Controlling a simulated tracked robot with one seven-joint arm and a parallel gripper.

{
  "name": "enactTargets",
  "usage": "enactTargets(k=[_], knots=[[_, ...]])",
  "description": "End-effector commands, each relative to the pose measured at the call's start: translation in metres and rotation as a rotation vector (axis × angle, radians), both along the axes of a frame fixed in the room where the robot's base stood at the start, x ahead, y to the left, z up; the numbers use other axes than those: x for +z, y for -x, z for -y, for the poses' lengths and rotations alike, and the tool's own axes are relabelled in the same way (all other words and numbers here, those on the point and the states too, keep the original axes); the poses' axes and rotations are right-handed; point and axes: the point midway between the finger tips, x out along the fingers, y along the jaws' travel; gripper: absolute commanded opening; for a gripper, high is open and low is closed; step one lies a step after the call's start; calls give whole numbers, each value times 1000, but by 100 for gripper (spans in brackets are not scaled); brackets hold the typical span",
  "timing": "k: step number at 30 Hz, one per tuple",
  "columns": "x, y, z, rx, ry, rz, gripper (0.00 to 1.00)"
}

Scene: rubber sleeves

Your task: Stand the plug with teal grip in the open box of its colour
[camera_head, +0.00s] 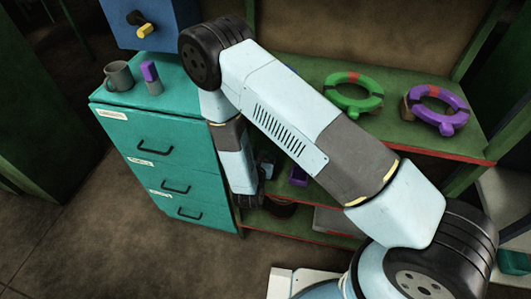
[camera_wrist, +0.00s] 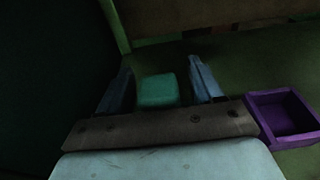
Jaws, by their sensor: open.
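A teal block with rounded edges (camera_wrist: 157,91), which looks like the plug's teal grip, is between my fingers in the wrist view. The rest of it is hidden, and I cannot tell whether it stands or lies. My gripper (camera_wrist: 159,75) is open, with a finger on each side of the block and gaps showing. In the head view my arm reaches down into the shelf unit, and the teal block cannot be made out. An open purple box (camera_wrist: 262,122) is to the right of my gripper; it also shows in the head view (camera_head: 298,176).
A teal drawer cabinet (camera_head: 150,140) stands left of the shelf unit, bearing a grey mug (camera_head: 118,76) and a purple-topped plug (camera_head: 151,76). A green ring (camera_head: 352,103) and a purple ring (camera_head: 446,122) lie on the upper shelf (camera_head: 400,138), close to my arm.

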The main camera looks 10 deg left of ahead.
Motion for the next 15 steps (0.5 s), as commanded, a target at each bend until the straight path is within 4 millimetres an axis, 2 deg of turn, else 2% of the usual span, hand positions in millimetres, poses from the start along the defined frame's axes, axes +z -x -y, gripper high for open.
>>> enactTargets(k=[5,8,15], knots=[[2,0,0,0,0,0,66],[3,8,-1,2,0,-1,66],[9,49,-5,4,1,-1,66]])
